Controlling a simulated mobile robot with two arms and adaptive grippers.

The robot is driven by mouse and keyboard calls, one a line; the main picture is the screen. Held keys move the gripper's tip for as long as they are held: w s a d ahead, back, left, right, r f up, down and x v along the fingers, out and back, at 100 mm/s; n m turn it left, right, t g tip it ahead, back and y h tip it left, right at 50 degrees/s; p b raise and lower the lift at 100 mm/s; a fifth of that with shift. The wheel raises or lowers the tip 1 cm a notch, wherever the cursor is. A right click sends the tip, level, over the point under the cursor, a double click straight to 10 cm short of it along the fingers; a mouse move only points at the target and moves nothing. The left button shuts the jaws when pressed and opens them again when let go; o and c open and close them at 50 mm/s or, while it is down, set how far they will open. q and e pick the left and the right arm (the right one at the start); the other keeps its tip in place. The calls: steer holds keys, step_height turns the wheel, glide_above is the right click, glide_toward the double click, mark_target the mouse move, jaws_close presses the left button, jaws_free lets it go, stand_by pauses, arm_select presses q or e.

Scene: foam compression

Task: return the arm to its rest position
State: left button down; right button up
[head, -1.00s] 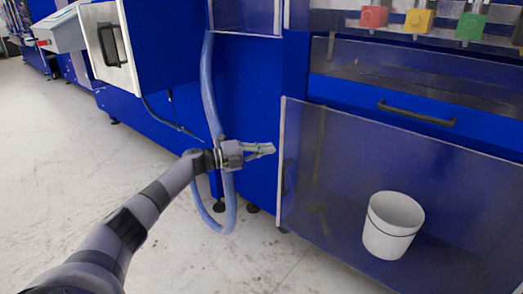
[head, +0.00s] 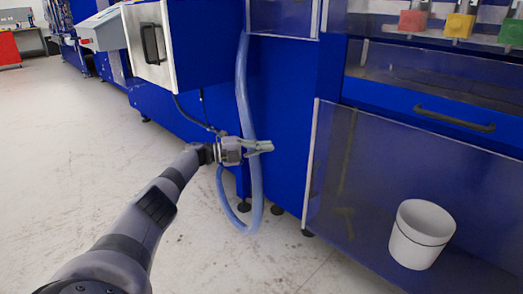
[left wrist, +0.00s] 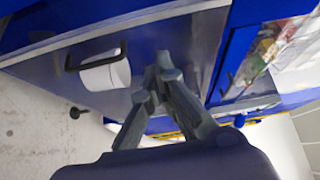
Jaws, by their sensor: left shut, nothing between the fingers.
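My left arm reaches in from the lower left of the head view. Its gripper (head: 262,147) is shut and empty, in front of the blue machine (head: 283,120) and over the light blue hose (head: 256,185) in the picture. The left wrist view shows the closed fingers (left wrist: 160,72) with nothing between them. I cannot tell from the head view whether the gripper touches the hose. My right gripper is not in view.
A white bucket (head: 421,235) shows at the lower right behind a clear panel (head: 345,190). A dark handle (head: 453,118) sits above it. A white-framed door (head: 150,45) stands at upper left. Open pale floor (head: 75,150) lies left.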

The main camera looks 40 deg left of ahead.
arm_select(q)
steer(key=shift+s+a, duration=0.15)
steer(key=shift+a, duration=0.4)
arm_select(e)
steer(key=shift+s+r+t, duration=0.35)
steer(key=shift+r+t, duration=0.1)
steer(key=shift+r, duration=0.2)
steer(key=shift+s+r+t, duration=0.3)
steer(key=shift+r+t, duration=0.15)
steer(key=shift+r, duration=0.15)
